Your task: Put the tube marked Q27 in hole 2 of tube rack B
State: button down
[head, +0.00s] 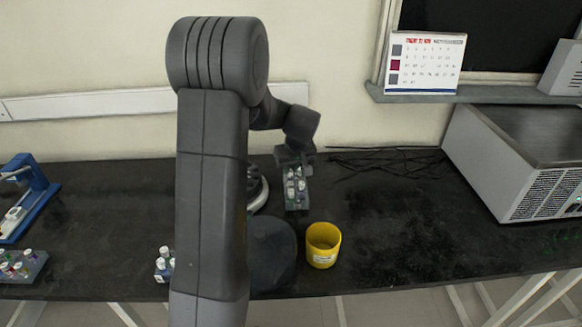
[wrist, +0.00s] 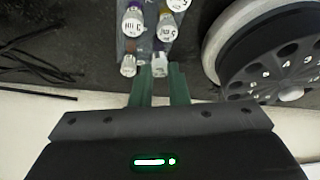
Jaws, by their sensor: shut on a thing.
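My gripper (wrist: 160,82) points at the far end of a grey tube rack (wrist: 148,30) in the wrist view. Its two green fingers are shut on a tube with a pale cap (wrist: 159,64), at the rack's end row beside another white-capped tube (wrist: 129,66). I cannot tell whether the held tube is seated in a hole or lifted. In the head view my gripper (head: 290,157) is at the back end of this rack (head: 297,207), which holds several white-capped tubes. No Q27 mark or rack letter is readable.
A yellow cup (head: 322,246) stands in front of the rack. A round grey device (wrist: 270,60) sits close beside it. Other tube racks stand at the front left (head: 22,282) and partly behind my arm (head: 160,279).

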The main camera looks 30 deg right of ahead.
jog(key=shift+f+b, duration=0.55)
jog(key=shift+f, duration=0.2)
jog(key=shift+f, duration=0.15)
jog(key=c, duration=1)
grip_release()
jog(key=shift+r+p, duration=1.65)
jog(key=shift+r, duration=1.45)
